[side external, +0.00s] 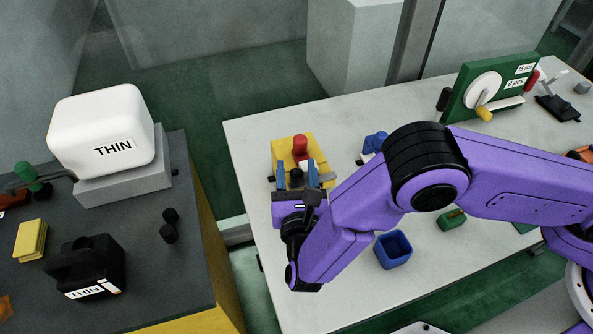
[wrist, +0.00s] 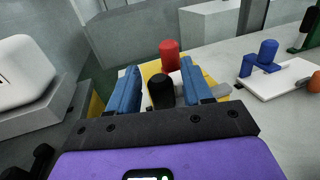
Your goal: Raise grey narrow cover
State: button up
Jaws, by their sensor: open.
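My gripper (side external: 297,175) is open, with its two blue fingers apart over the near side of a yellow block (side external: 287,148) on the white table. In the wrist view, a black knob (wrist: 161,93) stands between the fingers, with no clear contact visible. A red knob (wrist: 170,54) stands just beyond it. A small grey piece (wrist: 221,90) shows beside the right finger; it also shows in the side view (side external: 327,177). I cannot tell whether this piece belongs to the grey narrow cover. My fingers and palm hide most of what lies under the black knob.
A blue open bin (side external: 393,250) stands right of my forearm. A green panel with a white dial (side external: 484,88) is at the far right. A dark bench at left holds a white box (side external: 100,125) and a black box (side external: 88,265).

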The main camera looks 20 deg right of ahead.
grip_shut()
